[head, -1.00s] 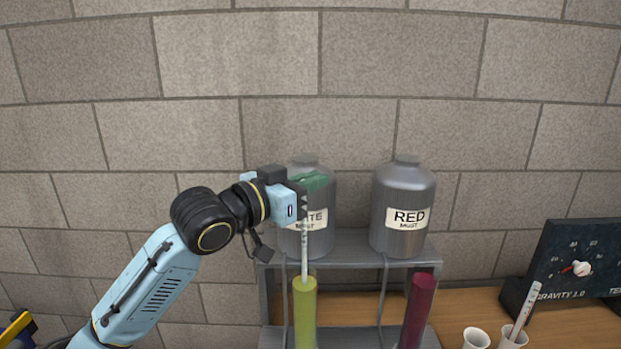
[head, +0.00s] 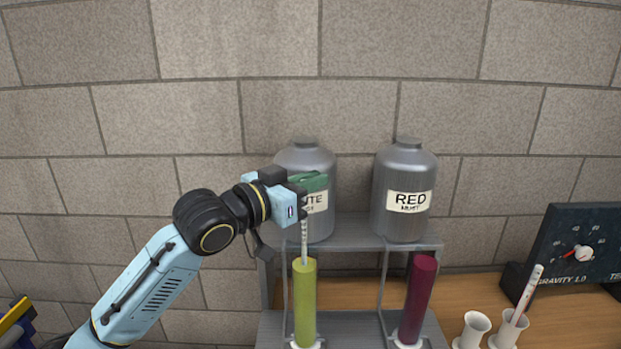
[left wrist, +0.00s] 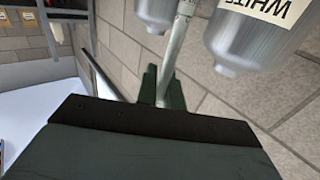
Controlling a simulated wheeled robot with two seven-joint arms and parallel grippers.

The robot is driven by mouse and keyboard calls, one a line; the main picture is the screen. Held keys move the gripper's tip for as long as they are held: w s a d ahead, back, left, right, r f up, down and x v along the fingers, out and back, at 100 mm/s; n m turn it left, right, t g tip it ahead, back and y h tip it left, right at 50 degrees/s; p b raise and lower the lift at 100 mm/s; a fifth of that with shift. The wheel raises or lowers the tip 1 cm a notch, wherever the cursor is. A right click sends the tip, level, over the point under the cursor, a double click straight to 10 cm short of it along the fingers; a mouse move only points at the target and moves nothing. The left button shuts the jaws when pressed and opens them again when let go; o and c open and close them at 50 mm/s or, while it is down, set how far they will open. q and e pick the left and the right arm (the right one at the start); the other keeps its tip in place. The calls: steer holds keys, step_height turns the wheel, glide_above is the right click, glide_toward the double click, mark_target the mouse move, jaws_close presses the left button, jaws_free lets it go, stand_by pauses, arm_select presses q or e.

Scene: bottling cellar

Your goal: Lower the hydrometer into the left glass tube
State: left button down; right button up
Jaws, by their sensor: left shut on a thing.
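The hydrometer (head: 304,240), a thin pale rod with markings, hangs nearly upright from my left gripper (head: 303,203). My left gripper is shut on its upper part, in front of the white-must vessel. Its lower end meets the mouth of the left glass tube (head: 305,308), which holds yellow-green liquid. It appears to reach inside, but how deep is hidden by the tube and liquid. In the left wrist view a pale rod (left wrist: 177,45) rises beyond the green fingers (left wrist: 155,88). My right gripper is not in view.
The right tube (head: 416,300) holds dark red liquid. Grey WHITE (head: 305,160) and RED (head: 404,170) must vessels stand on the metal rack's shelf (head: 352,232). White cups (head: 473,330), one with a rod (head: 526,295), and a gravity gauge (head: 575,250) are at right.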

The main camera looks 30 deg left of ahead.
arm_select(q)
steer(key=shift+f+b, duration=0.65)
steer(key=shift+f, duration=0.7)
steer(key=c, duration=1.5)
jaws_free()
steer(key=shift+o, duration=0.2)
steer(key=p+v, duration=0.6)
steer(key=v, duration=0.7)
steer(key=shift+s, duration=0.2)
